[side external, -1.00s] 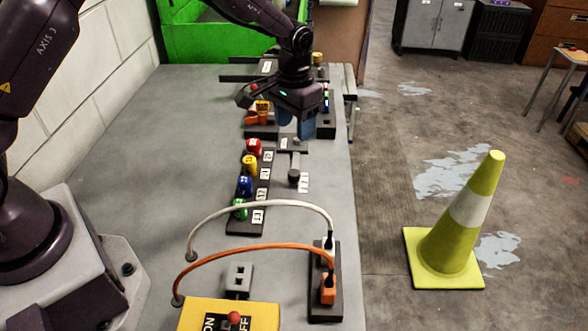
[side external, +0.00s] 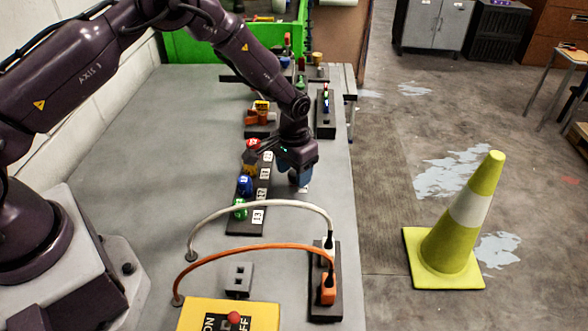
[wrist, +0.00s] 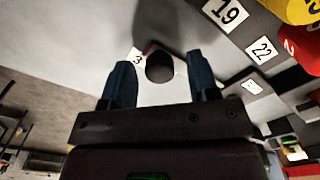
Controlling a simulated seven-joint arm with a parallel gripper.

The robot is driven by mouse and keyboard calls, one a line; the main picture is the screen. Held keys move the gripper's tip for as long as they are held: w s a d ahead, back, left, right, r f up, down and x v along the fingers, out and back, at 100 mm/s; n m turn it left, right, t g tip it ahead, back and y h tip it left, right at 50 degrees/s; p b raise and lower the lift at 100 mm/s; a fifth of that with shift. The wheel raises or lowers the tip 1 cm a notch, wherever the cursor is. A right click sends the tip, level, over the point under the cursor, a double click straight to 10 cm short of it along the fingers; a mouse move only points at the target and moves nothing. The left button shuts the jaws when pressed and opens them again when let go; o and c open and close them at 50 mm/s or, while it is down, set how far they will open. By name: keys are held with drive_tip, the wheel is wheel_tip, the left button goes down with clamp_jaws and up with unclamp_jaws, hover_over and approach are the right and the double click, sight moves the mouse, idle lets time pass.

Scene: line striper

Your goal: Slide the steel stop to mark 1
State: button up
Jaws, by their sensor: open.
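My gripper (side external: 294,180) points down over the table near the numbered strip. In the wrist view its two blue fingers (wrist: 162,78) are apart, one on each side of a dark round knob (wrist: 160,66). A pale, steel-like surface (wrist: 165,93) shows below the knob between the fingers; I take the two together as the stop, but cannot be sure. No finger visibly touches the knob. A white label reading 3 (wrist: 137,57) lies just left of it. Marks 1 and 2 cannot be made out. In the side view my gripper hides the stop.
A dark strip with numbered labels (side external: 258,216) and coloured knobs, including blue (side external: 245,185) and green (side external: 240,208), lies just left of my gripper. White (side external: 262,203) and orange (side external: 255,248) cables arch nearer the camera. A black rack (side external: 325,120) stands behind.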

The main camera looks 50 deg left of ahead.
clamp_jaws()
drive_tip(key=shift+w+a, duration=1.6)
unclamp_jaws()
drive_tip(key=shift+r, duration=0.15)
